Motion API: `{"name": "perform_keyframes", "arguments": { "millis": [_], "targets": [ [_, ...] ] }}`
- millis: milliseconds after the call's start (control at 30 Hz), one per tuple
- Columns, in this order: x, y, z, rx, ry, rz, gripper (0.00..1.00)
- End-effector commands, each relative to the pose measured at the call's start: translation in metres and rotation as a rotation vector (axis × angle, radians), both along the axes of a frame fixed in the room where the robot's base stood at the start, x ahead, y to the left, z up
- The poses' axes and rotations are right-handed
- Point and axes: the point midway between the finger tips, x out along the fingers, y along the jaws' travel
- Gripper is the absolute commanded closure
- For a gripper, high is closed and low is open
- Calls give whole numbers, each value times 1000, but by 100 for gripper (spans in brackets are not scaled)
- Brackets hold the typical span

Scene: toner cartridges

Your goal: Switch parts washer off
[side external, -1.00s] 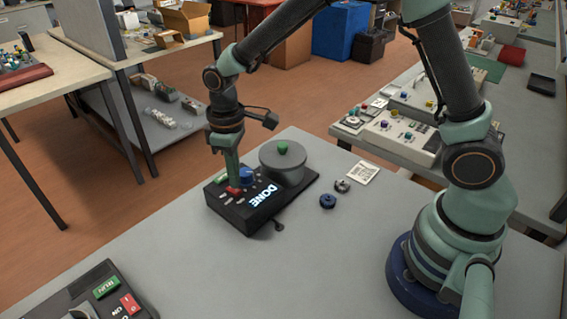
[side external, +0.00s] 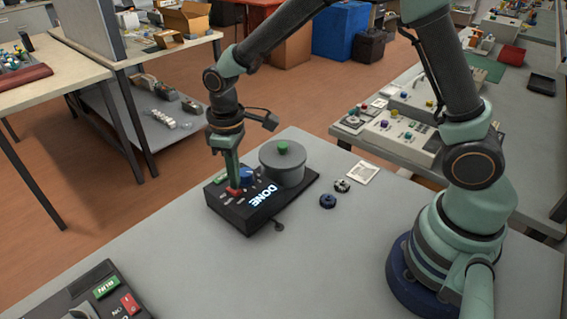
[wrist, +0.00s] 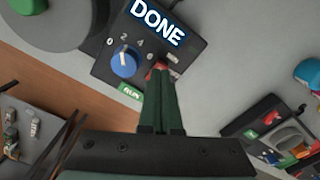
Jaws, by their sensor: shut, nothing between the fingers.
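The parts washer is a black box (side external: 236,213) with a round grey tub (side external: 282,170) with a green knob on top. Its lit display reads DONE (side external: 262,194) and also shows in the wrist view (wrist: 158,22). A blue dial (wrist: 124,61) and a green RUN label (wrist: 130,91) sit on its panel. My gripper (side external: 232,188) points down, its fingers shut together and empty, with the tips at the red switch (wrist: 157,67). The tips cover part of the switch, so I cannot tell which side of it is down.
A second black panel (side external: 82,291) with a RUN label and a red switch is at the bottom left. The table's middle is clear.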

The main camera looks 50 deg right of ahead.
Motion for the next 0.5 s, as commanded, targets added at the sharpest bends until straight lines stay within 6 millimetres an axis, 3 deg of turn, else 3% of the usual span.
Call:
{"name": "perform_keyframes", "arguments": {
  "millis": [500],
  "targets": [
    [0, 0, -8, 0, 1, 0, 100]
  ]
}}
